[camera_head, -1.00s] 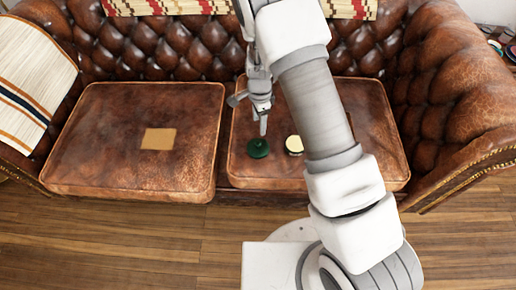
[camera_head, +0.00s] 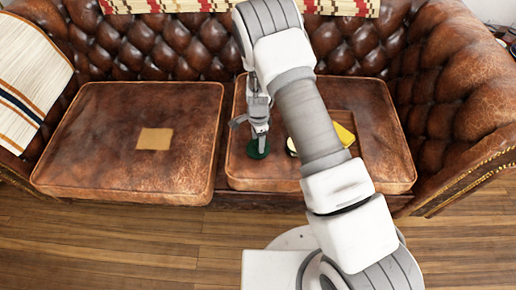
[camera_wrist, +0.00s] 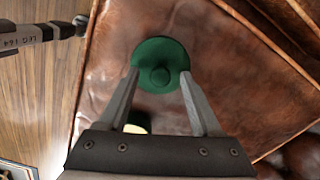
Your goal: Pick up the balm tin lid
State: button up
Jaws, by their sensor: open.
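The balm tin lid is a dark green disc with a round knob (camera_wrist: 160,77). It lies on the right seat cushion of the brown leather sofa, and in the head view the lid (camera_head: 256,153) is partly covered by my gripper (camera_head: 261,136). In the wrist view my gripper (camera_wrist: 160,76) is open, with one fingertip at each side of the lid's near half. I cannot tell whether the fingers touch it. A round cream-topped tin (camera_head: 291,146) is just right of the lid, partly hidden by my arm; it also shows partly behind the gripper in the wrist view (camera_wrist: 138,121).
A yellow item (camera_head: 345,134) lies on the right cushion (camera_head: 380,120), beyond my arm. A flat tan square (camera_head: 155,139) lies on the left cushion (camera_head: 95,110). The tufted backrest (camera_head: 180,45) rises behind. A striped throw (camera_head: 30,85) covers the left armrest.

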jog(key=shift+c, duration=0.2)
grip_shut()
jog(key=shift+r, duration=0.15)
